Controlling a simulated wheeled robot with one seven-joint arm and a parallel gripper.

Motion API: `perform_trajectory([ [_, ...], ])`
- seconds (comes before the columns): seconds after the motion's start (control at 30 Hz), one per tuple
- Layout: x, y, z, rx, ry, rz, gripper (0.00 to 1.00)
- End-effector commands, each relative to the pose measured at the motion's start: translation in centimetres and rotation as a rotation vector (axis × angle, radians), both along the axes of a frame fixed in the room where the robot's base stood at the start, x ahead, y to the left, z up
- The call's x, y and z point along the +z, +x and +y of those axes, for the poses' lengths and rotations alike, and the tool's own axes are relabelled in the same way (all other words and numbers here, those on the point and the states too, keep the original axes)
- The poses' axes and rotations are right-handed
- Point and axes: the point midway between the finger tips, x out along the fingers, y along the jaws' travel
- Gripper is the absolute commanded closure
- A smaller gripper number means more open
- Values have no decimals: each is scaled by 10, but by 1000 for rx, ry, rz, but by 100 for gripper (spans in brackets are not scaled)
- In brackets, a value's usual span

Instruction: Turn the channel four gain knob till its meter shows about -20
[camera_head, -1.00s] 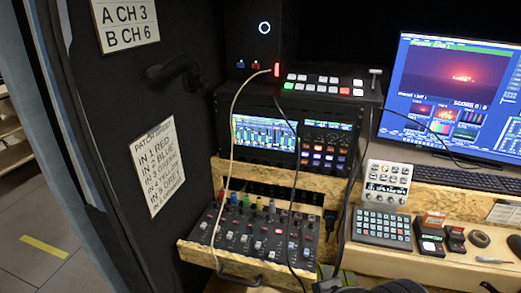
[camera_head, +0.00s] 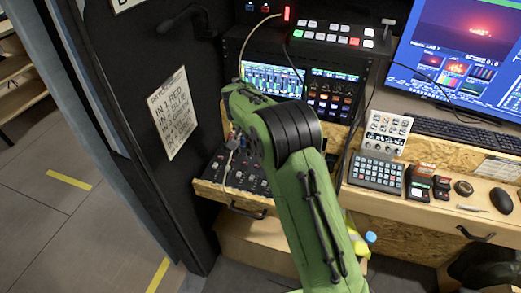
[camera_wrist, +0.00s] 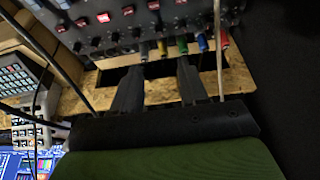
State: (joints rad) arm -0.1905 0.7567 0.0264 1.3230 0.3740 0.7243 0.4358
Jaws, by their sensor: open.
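The audio mixer (camera_head: 245,178) sits on a wooden drawer shelf below the rack, partly hidden by my arm. In the wrist view the mixer panel (camera_wrist: 120,30) fills the top, with a row of small dark knobs near its edge; I cannot read which is channel four's gain. Coloured plugs, among them a yellow one (camera_wrist: 182,45) and a blue one (camera_wrist: 203,43), stand along that edge. My gripper (camera_wrist: 162,65) is open and empty, its fingertips close to the plugs and apart from the knobs. The meter screen (camera_head: 272,79) shows several green bars, with values too small to read.
A grey cable (camera_wrist: 219,50) runs up past the right finger, and another passes at the left. A keypad (camera_head: 376,171) and small devices stand on the desk at right. The switcher (camera_head: 340,34) sits atop the rack. Open floor lies at left.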

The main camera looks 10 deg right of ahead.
Motion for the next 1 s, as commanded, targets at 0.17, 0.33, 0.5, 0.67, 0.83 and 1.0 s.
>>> perform_trajectory([
  [0.17,-42,12,-9,-2,-1,5,57],
  [0.33,-82,26,-17,0,0,6,57],
  [0.5,-117,40,-25,0,0,4,57],
  [0.67,-136,47,-29,1,0,3,57],
  [0.83,-139,48,-29,2,0,2,57],
  [1.0,-138,48,-29,1,0,3,63],
])
